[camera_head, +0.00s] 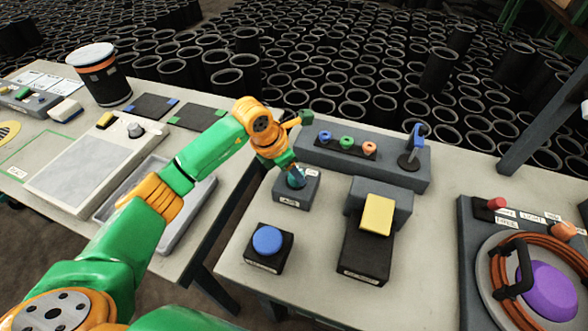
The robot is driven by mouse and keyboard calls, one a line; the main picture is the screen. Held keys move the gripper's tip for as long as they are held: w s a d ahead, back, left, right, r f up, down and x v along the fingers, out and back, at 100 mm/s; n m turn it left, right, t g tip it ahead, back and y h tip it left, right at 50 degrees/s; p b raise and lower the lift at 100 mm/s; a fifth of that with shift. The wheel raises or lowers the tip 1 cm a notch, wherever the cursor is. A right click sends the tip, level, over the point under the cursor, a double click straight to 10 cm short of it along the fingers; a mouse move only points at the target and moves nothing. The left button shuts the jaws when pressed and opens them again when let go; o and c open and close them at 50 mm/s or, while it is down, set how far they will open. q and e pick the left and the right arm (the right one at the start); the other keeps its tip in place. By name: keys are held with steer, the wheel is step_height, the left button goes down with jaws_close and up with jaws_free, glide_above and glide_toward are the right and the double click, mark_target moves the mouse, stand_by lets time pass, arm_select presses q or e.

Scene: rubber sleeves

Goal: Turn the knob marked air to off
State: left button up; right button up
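A small grey box (297,190) stands near the left edge of the right-hand table, with a white label on its front that seems to read AIR. A small teal piece, apparently the knob (297,180), is on top of the box. My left arm, green and orange, reaches in from the lower left. My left gripper (291,167) points down right at the knob and partly covers it. Whether the fingers are closed around it is too small to tell. The knob's pointing direction is hidden. My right gripper is not in view.
A blue push button (267,240) stands in front of the box. A black unit with a yellow paddle (377,214) is to the right. A grey panel (400,180) with coloured knobs and a blue lever is behind. A gap separates this table from the left one.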

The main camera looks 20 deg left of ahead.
arm_select(q)
jaws_close()
steer(key=n, duration=0.2)
steer(key=shift+n+t+y+b, duration=0.35)
steer(key=shift+n+t+y, duration=0.05)
steer(key=n+y+b, duration=0.1)
steer(key=n, duration=0.1)
steer(key=shift+d+f+n, duration=0.1)
steer(key=shift+d+n, duration=0.05)
steer(key=shift+n, duration=0.25)
steer(key=n+y+b, duration=0.1)
steer(key=n+b, duration=0.1)
steer(key=n, duration=0.2)
steer(key=shift+d+y, duration=0.1)
steer(key=shift+y, duration=0.3)
steer(key=shift+n+y+b, duration=0.4)
steer(key=shift+n+b, duration=0.2)
steer(key=shift+n, duration=0.5)
